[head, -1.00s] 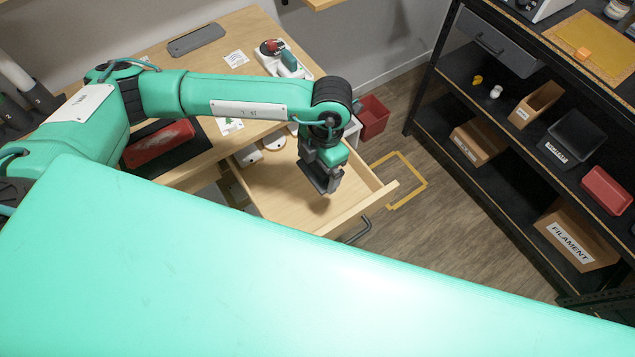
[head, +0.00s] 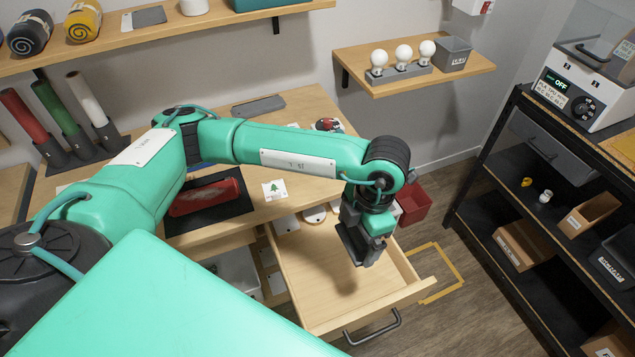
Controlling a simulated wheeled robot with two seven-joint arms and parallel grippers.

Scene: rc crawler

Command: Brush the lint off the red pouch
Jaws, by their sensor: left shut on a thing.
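The red pouch (head: 205,197) lies on a black mat (head: 240,206) on the wooden desk, with greyish patches on its top. My left arm reaches across behind it to the right. My left gripper (head: 358,252) points down over the open wooden drawer (head: 325,285), well to the right of the pouch. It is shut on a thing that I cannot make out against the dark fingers. No lint brush shows clearly. My right gripper is not in view.
White items (head: 286,223) lie at the drawer's back. A card with a green tree (head: 274,190) lies beside the mat. Rolls in holders (head: 85,98) stand at the desk's left. A bulb shelf (head: 420,80) is on the wall; a black rack (head: 500,205) stands right.

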